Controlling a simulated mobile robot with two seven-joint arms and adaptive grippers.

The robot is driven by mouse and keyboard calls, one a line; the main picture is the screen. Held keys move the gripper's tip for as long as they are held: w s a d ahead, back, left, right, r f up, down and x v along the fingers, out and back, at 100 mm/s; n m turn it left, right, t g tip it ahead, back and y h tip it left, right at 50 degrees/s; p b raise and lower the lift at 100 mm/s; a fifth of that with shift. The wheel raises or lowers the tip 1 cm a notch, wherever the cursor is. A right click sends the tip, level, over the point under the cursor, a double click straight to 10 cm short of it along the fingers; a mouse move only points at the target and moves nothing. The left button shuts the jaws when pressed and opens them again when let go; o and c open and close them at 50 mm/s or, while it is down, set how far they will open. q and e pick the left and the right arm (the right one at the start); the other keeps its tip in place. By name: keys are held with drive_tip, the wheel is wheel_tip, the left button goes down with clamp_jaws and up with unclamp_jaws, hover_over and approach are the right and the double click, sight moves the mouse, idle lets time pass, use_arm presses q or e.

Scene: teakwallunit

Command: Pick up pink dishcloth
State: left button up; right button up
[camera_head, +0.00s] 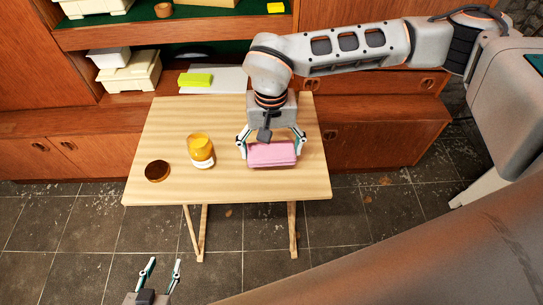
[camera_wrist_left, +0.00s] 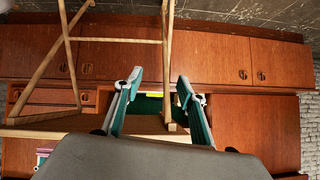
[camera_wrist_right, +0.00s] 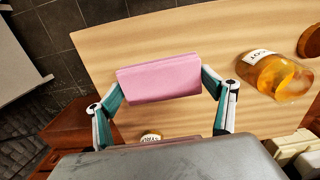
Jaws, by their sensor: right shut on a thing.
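The pink dishcloth (camera_head: 272,154) is a folded block at the right part of the light wooden table (camera_head: 230,186). My right gripper (camera_head: 271,149) comes down over it from above, with one finger at each of its short ends. In the right wrist view the dishcloth (camera_wrist_right: 160,78) sits between the fingertips, which touch its two ends. I cannot tell whether it is clear of the tabletop. My left gripper (camera_head: 160,268) is open and empty, low in front of the table. The left wrist view also shows its spread fingers (camera_wrist_left: 158,88).
A wooden wall unit (camera_head: 75,150) stands behind the table. Table legs (camera_wrist_left: 165,60) show near my left gripper. The table's front right is clear.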

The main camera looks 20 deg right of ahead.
sight(271, 150)
wheel_tip(271, 150, up, 15)
drive_tip(key=p, duration=0.1)
